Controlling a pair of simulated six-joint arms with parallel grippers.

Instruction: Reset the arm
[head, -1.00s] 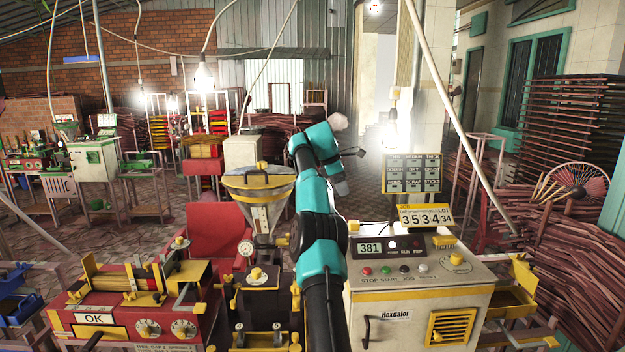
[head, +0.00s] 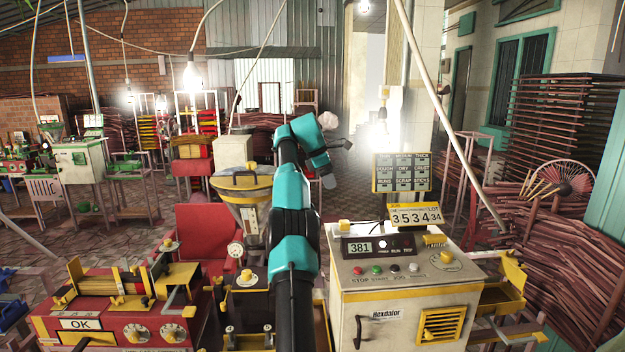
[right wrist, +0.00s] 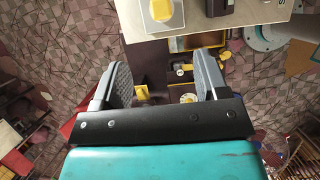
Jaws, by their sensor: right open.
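My right arm, teal and black, rises through the middle of the head view. Its right gripper (head: 335,160) is raised in the air, above and behind the machines. In the right wrist view the two dark fingers of the right gripper (right wrist: 168,84) stand wide apart with nothing between them. Machine parts and the floor show below them. My left gripper is not in view.
The cream control box (head: 400,300) with a 381 display stands at front right. The hopper (head: 243,190) is left of my arm. A red machine (head: 115,310) with an OK label is at front left. Stick bundles (head: 560,270) fill the right. The air around the gripper looks clear.

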